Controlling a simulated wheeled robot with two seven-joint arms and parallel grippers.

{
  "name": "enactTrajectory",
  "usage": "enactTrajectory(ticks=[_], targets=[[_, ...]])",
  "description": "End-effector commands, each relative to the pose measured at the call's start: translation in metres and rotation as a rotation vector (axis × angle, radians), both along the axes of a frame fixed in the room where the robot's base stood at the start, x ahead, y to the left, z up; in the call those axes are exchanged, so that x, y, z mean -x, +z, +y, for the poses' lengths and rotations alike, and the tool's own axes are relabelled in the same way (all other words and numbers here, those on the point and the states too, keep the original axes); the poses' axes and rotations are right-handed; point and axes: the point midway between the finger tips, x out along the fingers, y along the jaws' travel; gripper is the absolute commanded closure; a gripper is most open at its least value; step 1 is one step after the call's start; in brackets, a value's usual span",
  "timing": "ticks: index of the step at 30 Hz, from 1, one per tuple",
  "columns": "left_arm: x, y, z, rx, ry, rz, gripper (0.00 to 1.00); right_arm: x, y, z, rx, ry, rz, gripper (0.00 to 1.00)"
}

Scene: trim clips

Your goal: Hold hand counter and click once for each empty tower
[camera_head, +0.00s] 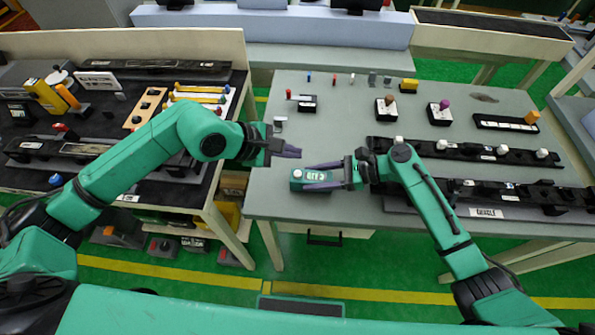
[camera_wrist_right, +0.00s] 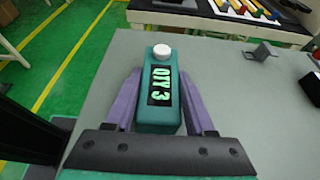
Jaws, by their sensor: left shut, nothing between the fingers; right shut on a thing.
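The hand counter (camera_head: 311,175) is a small green box with a white button on top. In the right wrist view the counter (camera_wrist_right: 159,110) has a dark display reading "QTY 3" in bright green. My right gripper (camera_head: 309,178) is shut on its sides with purple fingers (camera_wrist_right: 158,92). My left gripper (camera_head: 297,153) is shut and empty, close to the counter and apart from its button in the head view. Black racks with upright parts and white knobs, possibly the towers, lie at the right: a far rack (camera_head: 470,151) and a near rack (camera_head: 515,193). I cannot tell which are empty.
The grey table (camera_head: 340,125) is clear around the counter.

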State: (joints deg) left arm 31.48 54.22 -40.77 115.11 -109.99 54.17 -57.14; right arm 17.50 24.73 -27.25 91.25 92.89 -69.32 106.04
Motion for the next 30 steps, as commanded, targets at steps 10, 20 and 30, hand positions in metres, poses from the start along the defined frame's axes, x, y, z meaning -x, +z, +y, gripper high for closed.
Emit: enactTrajectory(ticks=[10,20,30], targets=[[0.0,0.0,0.0,0.0,0.0,0.0,1.0,0.0,0.0,0.0,0.0,0.0,0.0,1.0],[0.0,0.0,0.0,0.0,0.0,0.0,1.0,0.0,0.0,0.0,0.0,0.0,0.0,0.11],[0.0,0.0,0.0,0.0,0.0,0.0,1.0,0.0,0.006,-0.018,0.002,-0.002,0.0,0.11]])
